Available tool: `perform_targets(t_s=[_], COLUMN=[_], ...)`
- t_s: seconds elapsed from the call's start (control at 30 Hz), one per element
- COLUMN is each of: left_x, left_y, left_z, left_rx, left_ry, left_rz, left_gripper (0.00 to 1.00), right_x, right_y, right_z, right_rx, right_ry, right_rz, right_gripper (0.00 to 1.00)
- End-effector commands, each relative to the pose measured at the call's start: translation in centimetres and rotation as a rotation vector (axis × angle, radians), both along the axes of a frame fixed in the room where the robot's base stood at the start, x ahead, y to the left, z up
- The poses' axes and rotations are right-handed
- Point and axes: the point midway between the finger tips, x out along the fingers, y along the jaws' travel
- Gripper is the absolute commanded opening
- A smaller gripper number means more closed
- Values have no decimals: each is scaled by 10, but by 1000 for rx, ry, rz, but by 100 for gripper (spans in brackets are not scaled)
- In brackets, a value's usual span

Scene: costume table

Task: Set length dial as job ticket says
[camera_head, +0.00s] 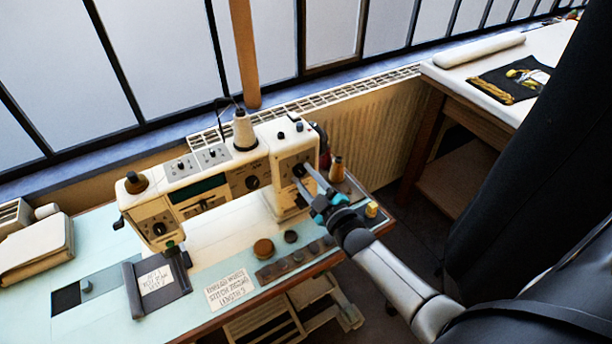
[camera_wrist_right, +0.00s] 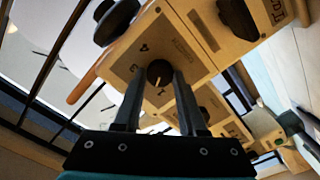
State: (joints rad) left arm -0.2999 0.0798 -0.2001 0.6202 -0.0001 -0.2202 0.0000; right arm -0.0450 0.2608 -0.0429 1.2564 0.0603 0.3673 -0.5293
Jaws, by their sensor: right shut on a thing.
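A cream sewing machine (camera_head: 275,165) stands on the pale green table. My right gripper (camera_head: 303,172) reaches its right-hand column from the front. In the right wrist view the fingers (camera_wrist_right: 160,85) are shut on a small round black dial (camera_wrist_right: 160,73) with a pale pointer line. Digits are printed around the dial; a 4 and a 3 are readable to its left, and others are partly hidden by the fingers. A paper ticket (camera_head: 230,289) lies at the table's front; its last line seems to read LENGTH with a number too blurred to be sure of. My left gripper is out of view.
Another written card (camera_head: 156,279) sits in a dark holder below the needle end. A thread cone (camera_head: 243,130) stands on the machine top. Small round parts and a dark strip (camera_head: 293,260) lie in front. A spool (camera_head: 337,169) stands close right of the gripper.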

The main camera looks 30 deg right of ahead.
Motion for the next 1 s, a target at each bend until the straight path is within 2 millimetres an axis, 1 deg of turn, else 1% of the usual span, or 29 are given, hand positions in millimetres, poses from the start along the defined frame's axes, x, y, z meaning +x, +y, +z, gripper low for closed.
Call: perform_targets(t_s=[0.4,1.0], left_x=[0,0], left_y=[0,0], left_z=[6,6], left_rx=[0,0], left_ry=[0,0], left_rz=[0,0], left_gripper=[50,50], right_x=[0,0], right_y=[0,0], right_z=[0,0], right_rx=[396,964], right_ry=[15,33], right_rz=[1,1], right_gripper=[0,0])
